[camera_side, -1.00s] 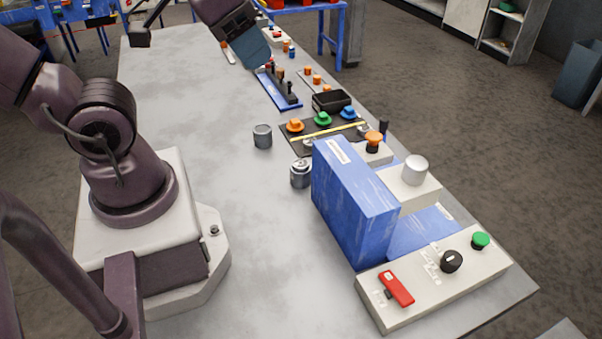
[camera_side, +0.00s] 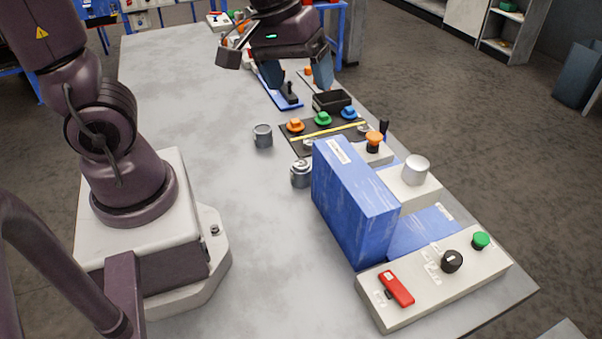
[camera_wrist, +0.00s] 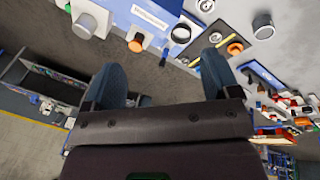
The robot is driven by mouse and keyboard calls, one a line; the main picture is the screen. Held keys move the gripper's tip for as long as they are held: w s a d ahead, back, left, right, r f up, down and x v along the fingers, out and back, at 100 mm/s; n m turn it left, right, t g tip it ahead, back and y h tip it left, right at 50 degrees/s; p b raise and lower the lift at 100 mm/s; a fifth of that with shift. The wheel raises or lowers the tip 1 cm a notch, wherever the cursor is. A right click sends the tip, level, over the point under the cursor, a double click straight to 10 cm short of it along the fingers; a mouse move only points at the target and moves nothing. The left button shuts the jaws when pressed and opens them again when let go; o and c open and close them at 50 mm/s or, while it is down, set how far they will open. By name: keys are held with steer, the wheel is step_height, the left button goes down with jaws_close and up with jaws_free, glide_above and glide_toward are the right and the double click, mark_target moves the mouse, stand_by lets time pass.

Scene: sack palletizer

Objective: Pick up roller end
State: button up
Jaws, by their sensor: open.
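Two short grey metal cylinders stand upright on the bench; either could be the roller end, and I cannot tell which. One cylinder (camera_side: 262,135) stands left of the black mat, and the other cylinder (camera_side: 300,174) stands nearer, beside the blue block. In the wrist view a grey cylinder (camera_wrist: 263,27) shows at the top right and another cylinder (camera_wrist: 205,5) at the top edge. My gripper (camera_side: 297,80) is open and empty, above the far part of the bench and beyond both cylinders. Its two blue fingers are spread apart in the wrist view (camera_wrist: 163,78).
A black mat (camera_side: 290,144) holds orange, green and blue knobs. A black tray (camera_side: 331,101) and blue rack (camera_side: 289,103) lie beyond it. The tall blue block (camera_side: 352,205) and control box (camera_side: 432,274) fill the near right. The bench (camera_side: 190,90) is clear left of the cylinders.

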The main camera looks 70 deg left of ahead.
step_height(320, 180, down, 6)
steer(key=w+a+f+n+g, duration=0.1)
steer(key=w+a+n, duration=0.2)
steer(key=n, duration=0.2)
steer(key=n+g+y, duration=0.1)
steer(key=n+g, duration=0.1)
steer(key=n, duration=0.3)
glide_above(301, 163)
step_height(301, 163, down, 8)
steer(key=r, duration=0.1)
step_height(301, 163, down, 8)
steer(key=shift+s+d, duration=0.1)
steer(key=shift+s, duration=0.05)
steer(key=shift+f, duration=3)
steer(key=shift+c, duration=0.5)
steer(key=c, duration=1.1)
